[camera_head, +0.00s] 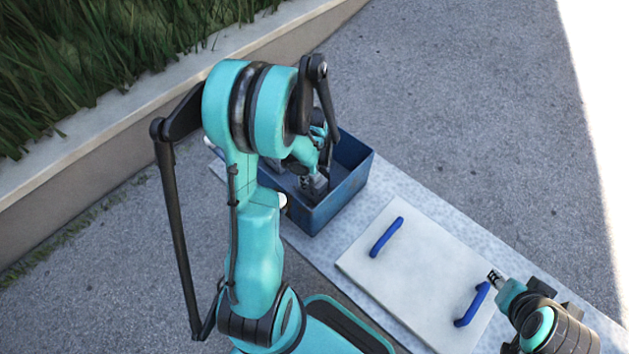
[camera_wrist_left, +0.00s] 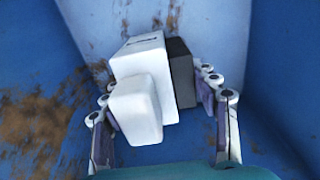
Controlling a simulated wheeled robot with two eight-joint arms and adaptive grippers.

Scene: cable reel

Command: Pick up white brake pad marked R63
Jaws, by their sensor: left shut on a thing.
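A white block-shaped piece with a dark grey side, the brake pad (camera_wrist_left: 148,68), is between the fingers of my left gripper (camera_wrist_left: 160,92) in the left wrist view. The gripper is shut on it. A small dark mark shows on its upper face, too small to read. In the head view my left gripper (camera_head: 312,186) reaches down inside the blue bin (camera_head: 345,200), and my own arm hides much of the bin and the pad. My right gripper (camera_head: 494,276) is at the lower right, close to a blue handle; its jaws are too small to judge.
A white panel (camera_head: 420,262) with two blue handles (camera_head: 386,237) (camera_head: 472,304) lies on the speckled grey surface (camera_head: 400,190) beside the bin. The worn blue bin walls (camera_wrist_left: 275,90) rise close around my left gripper. A low kerb (camera_head: 90,190) and grass lie behind.

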